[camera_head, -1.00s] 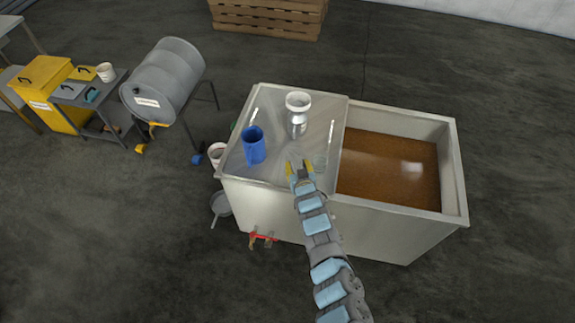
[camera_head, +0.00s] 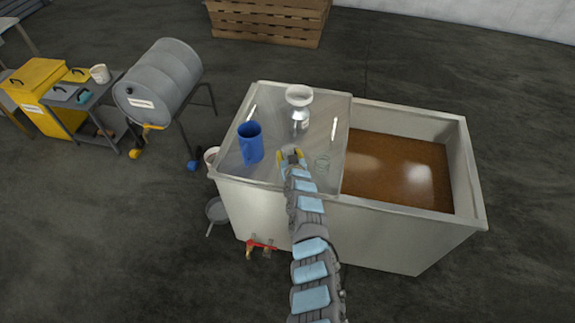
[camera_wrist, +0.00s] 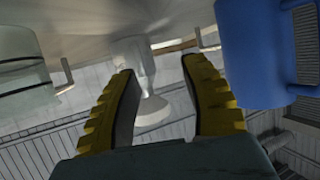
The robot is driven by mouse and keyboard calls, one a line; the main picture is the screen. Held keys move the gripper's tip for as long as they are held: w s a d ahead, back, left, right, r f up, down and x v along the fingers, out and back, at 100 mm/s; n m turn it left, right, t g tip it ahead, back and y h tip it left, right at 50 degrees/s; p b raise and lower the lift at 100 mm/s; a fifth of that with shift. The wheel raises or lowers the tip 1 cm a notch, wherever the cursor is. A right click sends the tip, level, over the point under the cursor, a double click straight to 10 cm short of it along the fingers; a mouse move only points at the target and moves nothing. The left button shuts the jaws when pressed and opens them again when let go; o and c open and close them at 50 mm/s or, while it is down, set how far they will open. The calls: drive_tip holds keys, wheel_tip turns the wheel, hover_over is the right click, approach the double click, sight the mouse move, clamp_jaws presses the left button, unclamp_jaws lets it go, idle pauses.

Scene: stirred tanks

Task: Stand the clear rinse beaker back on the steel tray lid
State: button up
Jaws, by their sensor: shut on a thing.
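The clear beaker (camera_head: 322,163) is a faint outline on the steel tray lid (camera_head: 270,101), right of my gripper in the head view. In the wrist view the clear beaker (camera_wrist: 24,70) is at the left edge, outside the fingers. My gripper (camera_head: 291,152) is low over the lid, between the blue jug and the beaker. In the wrist view its yellow-backed fingers (camera_wrist: 158,75) stand apart. I see nothing held between them; the steel can shows beyond the gap.
A blue jug (camera_head: 251,146) stands on the lid left of my gripper. A steel can (camera_head: 299,118) with a flared rim stands behind it. Right of the lid is the open tank with brown liquid (camera_head: 395,175). A grey drum (camera_head: 163,82) is at the left.

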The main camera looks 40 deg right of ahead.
drive_tip(key=shift+w+d+f+b, duration=0.25)
drive_tip(key=shift+w+f+b, duration=0.25)
drive_tip(key=shift+f+b, duration=1.1)
drive_tip(key=shift+f, duration=0.65)
drive_tip(key=shift+f, duration=0.1)
drive_tip(key=o, duration=1.1)
